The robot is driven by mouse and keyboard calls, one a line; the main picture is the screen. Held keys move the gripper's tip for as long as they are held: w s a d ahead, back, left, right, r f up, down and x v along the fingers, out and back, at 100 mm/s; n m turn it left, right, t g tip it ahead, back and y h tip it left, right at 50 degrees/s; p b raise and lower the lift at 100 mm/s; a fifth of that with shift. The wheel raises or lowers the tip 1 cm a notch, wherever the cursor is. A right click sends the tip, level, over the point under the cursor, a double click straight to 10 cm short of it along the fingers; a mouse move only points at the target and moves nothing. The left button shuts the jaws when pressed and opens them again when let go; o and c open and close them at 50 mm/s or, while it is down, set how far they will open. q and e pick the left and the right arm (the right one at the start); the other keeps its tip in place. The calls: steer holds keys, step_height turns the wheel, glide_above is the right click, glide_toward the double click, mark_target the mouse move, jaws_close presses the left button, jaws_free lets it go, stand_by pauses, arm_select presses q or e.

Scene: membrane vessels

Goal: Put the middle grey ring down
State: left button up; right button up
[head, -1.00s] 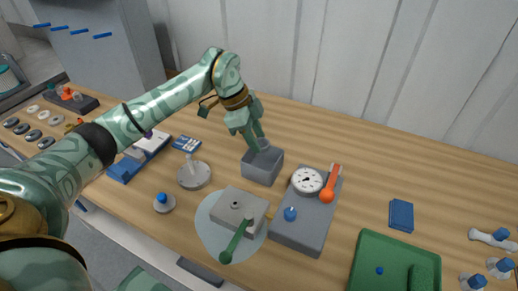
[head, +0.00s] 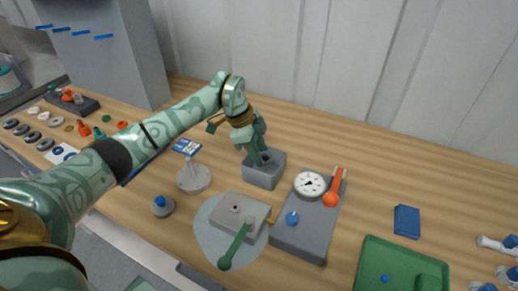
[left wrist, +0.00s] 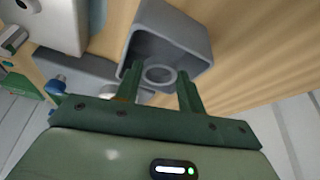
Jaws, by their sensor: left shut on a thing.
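My left gripper (head: 262,158) points down at the mouth of an open grey box (head: 264,178) in the middle of the table. In the left wrist view, its two dark green fingers (left wrist: 157,90) stand either side of a grey ring (left wrist: 160,74) and are shut on it. The ring shows in front of the box's dark inside; the box's rim (left wrist: 185,35) is above it in that view. How deep the ring sits, and whether it touches the box floor, I cannot tell. My right gripper is not in view.
Right of the box is a grey block with a round dial (head: 310,184) and an orange-red lever (head: 334,188). In front is a grey plate (head: 240,212) with a green handle. A white-grey stand (head: 194,179) is at left. Several loose rings (head: 33,136) lie far left. A green tray (head: 402,255) is at right.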

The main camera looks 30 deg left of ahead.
arm_select(q)
steer(key=shift+f, duration=0.35)
steer(key=o, duration=0.9)
steer(key=shift+o, duration=0.2)
steer(key=shift+r, duration=0.45)
steer(key=p+v, duration=0.2)
steer(key=v, duration=1)
steer(key=shift+r, duration=0.15)
